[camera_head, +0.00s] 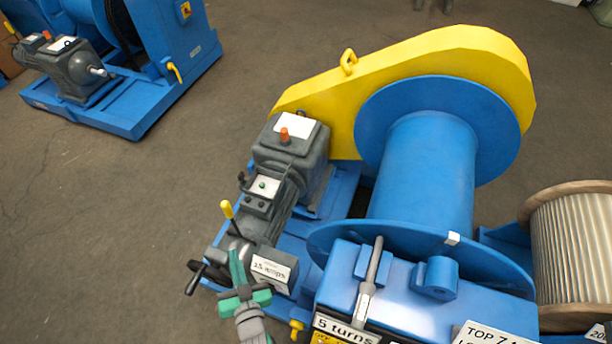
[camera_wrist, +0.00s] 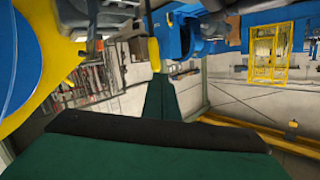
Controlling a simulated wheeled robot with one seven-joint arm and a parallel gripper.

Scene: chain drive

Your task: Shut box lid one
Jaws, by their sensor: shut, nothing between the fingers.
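My gripper (camera_head: 237,256), with green fingers, is shut and empty. It is beside a small grey box (camera_head: 284,260) whose white label seems to read "15 amps". In the wrist view the closed fingertips (camera_wrist: 159,82) point away from the camera, just below a yellow handle (camera_wrist: 154,54). I cannot tell which part is box lid one, nor whether any lid stands open. My fingers hide part of the grey box's left side. I cannot tell whether they touch it.
A yellow-tipped lever (camera_head: 228,210) and a black crank handle (camera_head: 195,279) stick out near my gripper. The blue drum (camera_head: 422,170) and yellow chain guard (camera_head: 440,55) rise behind.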

